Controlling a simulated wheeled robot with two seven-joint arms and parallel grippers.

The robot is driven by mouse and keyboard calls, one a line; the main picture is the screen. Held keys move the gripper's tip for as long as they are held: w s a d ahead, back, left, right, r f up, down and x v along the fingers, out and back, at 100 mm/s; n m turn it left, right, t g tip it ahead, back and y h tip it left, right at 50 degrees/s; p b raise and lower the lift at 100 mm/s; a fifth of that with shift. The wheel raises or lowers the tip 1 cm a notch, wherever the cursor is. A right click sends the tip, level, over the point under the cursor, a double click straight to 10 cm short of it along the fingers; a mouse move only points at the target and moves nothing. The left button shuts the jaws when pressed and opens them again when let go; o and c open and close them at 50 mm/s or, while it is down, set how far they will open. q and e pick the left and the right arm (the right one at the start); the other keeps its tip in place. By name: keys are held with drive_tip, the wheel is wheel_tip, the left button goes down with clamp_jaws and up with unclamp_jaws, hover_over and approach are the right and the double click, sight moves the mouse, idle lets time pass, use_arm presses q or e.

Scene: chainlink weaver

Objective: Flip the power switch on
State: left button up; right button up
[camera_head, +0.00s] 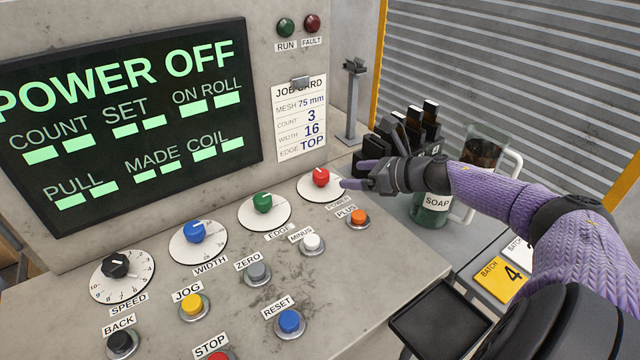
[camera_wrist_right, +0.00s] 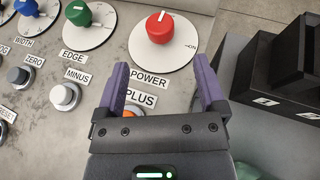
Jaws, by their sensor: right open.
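The red power knob (camera_head: 321,177) sits on a white dial at the right end of the knob row on the sloped panel. It also shows at the top of the right wrist view (camera_wrist_right: 160,27). Its white pointer line points toward the top of that view, and an ON mark lies at the dial's right edge. The screen (camera_head: 130,110) reads POWER OFF. My right gripper (camera_head: 356,174) is open and empty, just right of the knob in the head view. In the wrist view, the knob lies beyond the fingertips, apart from them. My left gripper is not in view.
The green edge knob (camera_head: 262,203) is left of the power knob. The orange plus button (camera_head: 358,217) and white minus button (camera_head: 312,243) are below.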

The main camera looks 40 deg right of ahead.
sight(323, 174)
drive_tip(key=b+x, duration=0.3)
drive_tip(key=x, duration=0.5)
drive_tip(key=shift+w+a, duration=0.15)
drive_tip(key=shift+w, duration=0.2)
drive_tip(key=shift+w+a+f, duration=0.1)
drive_tip(key=shift+w+f, duration=0.05)
drive_tip(key=shift+w, duration=0.25)
drive_tip(key=shift+c, duration=0.3)
clamp_jaws()
